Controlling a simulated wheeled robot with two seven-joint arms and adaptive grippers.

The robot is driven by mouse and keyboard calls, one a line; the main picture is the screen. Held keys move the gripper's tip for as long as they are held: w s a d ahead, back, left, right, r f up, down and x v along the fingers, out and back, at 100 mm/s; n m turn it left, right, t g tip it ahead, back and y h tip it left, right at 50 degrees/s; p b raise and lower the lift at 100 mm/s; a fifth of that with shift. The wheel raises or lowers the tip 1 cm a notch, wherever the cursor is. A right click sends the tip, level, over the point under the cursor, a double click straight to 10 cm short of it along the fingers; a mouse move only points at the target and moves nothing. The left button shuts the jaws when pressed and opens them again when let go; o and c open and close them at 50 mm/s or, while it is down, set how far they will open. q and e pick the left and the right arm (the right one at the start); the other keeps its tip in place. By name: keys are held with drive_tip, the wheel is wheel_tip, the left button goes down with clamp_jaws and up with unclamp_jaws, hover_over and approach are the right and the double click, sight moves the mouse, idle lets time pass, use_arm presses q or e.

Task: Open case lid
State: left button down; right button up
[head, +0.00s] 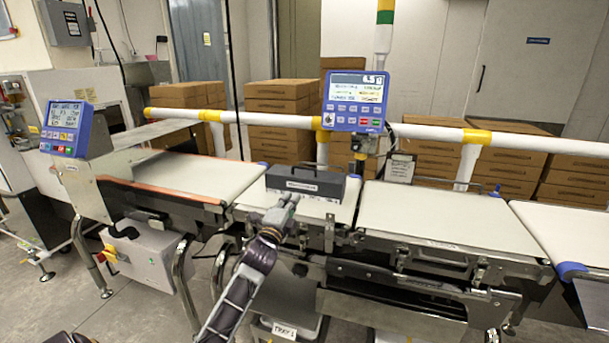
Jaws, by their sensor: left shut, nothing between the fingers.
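A dark grey case (322,180) with a handle on top and a pale label on its front sits on the middle weighing belt (345,212). Its lid looks closed. My left gripper (293,198) is at the front face of the case, just below the label. Its fingers are shut with nothing between them. I cannot tell whether the fingertips touch the case. My right gripper is not in view.
A blue display (356,101) on a post stands behind the case. A white guard rail (270,120) runs behind the belts. The right belt (440,213) and left belt (195,175) are clear. Stacked brown cartons (278,137) stand beyond the rail.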

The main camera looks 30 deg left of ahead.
sight(307, 169)
use_arm(q)
drive_tip(key=shift+w, duration=0.15)
drive_tip(key=shift+x, duration=1.5)
drive_tip(key=shift+b+x, duration=0.3)
drive_tip(key=shift+x, duration=2.25)
drive_tip(key=shift+b+x, duration=0.35)
drive_tip(key=shift+x, duration=1.8)
drive_tip(key=shift+w+a+r, duration=0.15)
drive_tip(key=shift+w, duration=0.45)
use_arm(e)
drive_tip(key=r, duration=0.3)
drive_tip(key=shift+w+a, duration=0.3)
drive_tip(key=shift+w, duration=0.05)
use_arm(q)
drive_tip(key=shift+r, duration=0.1)
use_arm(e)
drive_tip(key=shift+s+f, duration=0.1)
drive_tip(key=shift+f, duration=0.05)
